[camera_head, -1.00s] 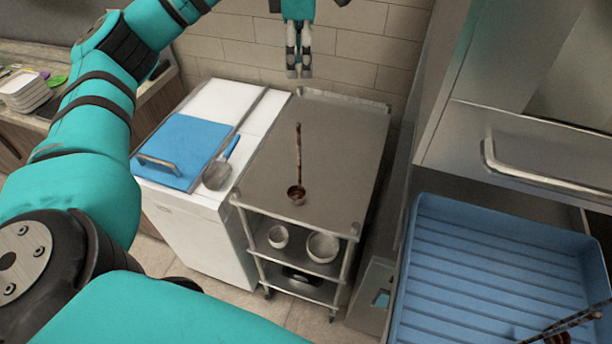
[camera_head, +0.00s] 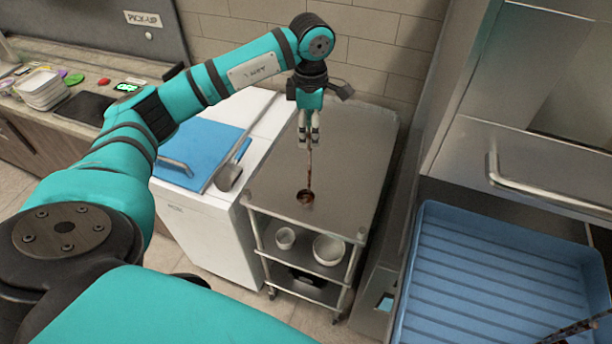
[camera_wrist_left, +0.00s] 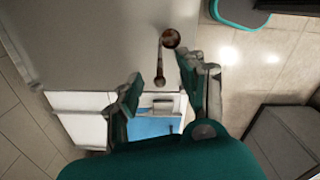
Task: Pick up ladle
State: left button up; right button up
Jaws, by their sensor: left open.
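The ladle (camera_head: 306,194) lies on the metal cart top (camera_head: 345,165), with its dark brown bowl toward the front and its thin handle pointing back. My left gripper (camera_head: 308,141) points down over the handle's far end and hides part of it. In the left wrist view, the gripper (camera_wrist_left: 160,88) is open and empty. The ladle (camera_wrist_left: 170,39) shows there with its handle end between the spread fingers. I cannot tell how high the fingers are above the handle. My right gripper is not in view.
Bowls (camera_head: 328,250) stand on the cart's lower shelf. Left of the cart, a white unit (camera_head: 215,220) carries a blue lid (camera_head: 197,150) and a blue-handled scoop (camera_head: 230,175). A blue ribbed tray (camera_head: 490,270) with dark handles is at right. The cart top around the ladle is clear.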

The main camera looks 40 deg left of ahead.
pick_arm(q)
jog(key=shift+f, duration=0.9)
grip_shut()
